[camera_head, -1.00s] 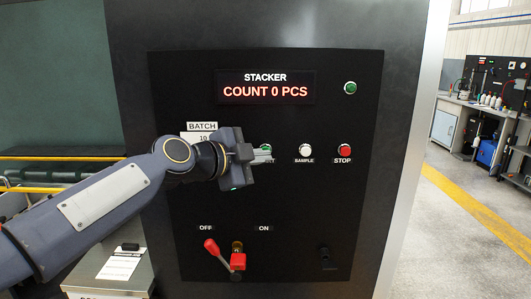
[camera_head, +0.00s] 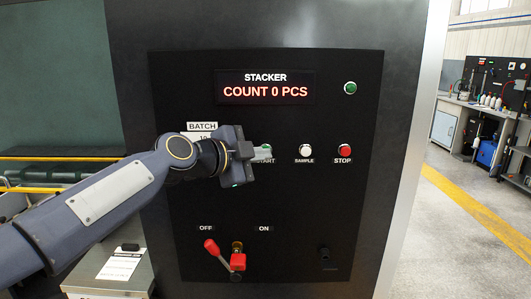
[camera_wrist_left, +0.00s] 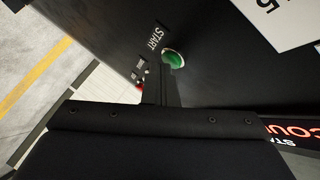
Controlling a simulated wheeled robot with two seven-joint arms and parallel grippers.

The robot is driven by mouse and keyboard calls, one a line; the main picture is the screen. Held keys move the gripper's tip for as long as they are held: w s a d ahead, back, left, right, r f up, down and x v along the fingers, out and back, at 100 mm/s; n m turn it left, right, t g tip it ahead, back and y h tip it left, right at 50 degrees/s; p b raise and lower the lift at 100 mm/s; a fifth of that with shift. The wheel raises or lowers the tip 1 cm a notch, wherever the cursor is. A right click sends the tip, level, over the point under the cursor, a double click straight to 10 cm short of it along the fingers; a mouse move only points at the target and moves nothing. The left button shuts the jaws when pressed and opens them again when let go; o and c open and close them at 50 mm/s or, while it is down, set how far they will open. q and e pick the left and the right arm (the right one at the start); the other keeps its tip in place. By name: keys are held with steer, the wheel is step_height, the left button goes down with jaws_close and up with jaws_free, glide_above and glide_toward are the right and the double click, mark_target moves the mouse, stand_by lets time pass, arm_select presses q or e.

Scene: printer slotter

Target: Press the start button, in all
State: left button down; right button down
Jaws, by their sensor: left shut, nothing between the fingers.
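The green start button (camera_wrist_left: 173,59) sits on the black panel (camera_head: 290,200) with the word START beside it in the left wrist view. In the head view it is mostly hidden behind my left gripper (camera_head: 262,154). The left gripper is shut and empty, its fingertips very close to the button; I cannot tell whether they touch. The display (camera_head: 265,88) reads "STACKER COUNT 0 PCS". My right gripper is not in view.
A white sample button (camera_head: 305,150) and a red stop button (camera_head: 344,150) sit to the right. A green lamp (camera_head: 350,88) is above them. A red-handled lever (camera_head: 211,246) and a red part (camera_head: 238,262) are below. A BATCH label (camera_head: 202,127) is partly covered by my arm.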

arm_select(q)
steer(key=shift+s, duration=0.1)
stand_by(0.3)
steer(key=shift+s+b, duration=0.55)
steer(key=shift+s, duration=0.3)
steer(key=shift+s, duration=0.1)
steer(key=s+b, duration=0.1)
steer(key=s, duration=0.3)
steer(key=shift+s+b, duration=0.3)
steer(key=shift+s, duration=0.1)
